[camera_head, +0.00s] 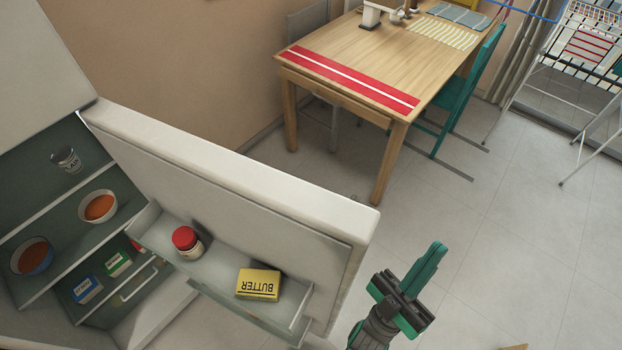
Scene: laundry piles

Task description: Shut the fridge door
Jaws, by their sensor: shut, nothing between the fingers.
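The fridge door (290,212) stands wide open and reaches from the left toward the middle of the head view. Its inner shelf holds a jar with a red lid (187,242) and a yellow butter pack (258,284). The fridge body (32,62) is at the left, with its inside exposed. My gripper (430,262) is shut and empty. In the picture it is to the right of the door's free edge, with a visible gap between them. The depth of that gap is hard to tell.
Inside the fridge are bowls (99,207), a glass (66,159) and small cartons (86,288). A wooden table (380,62) with a red runner and a teal chair (466,100) stand behind. A drying rack (586,150) is at the right. The tiled floor (500,235) between is clear.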

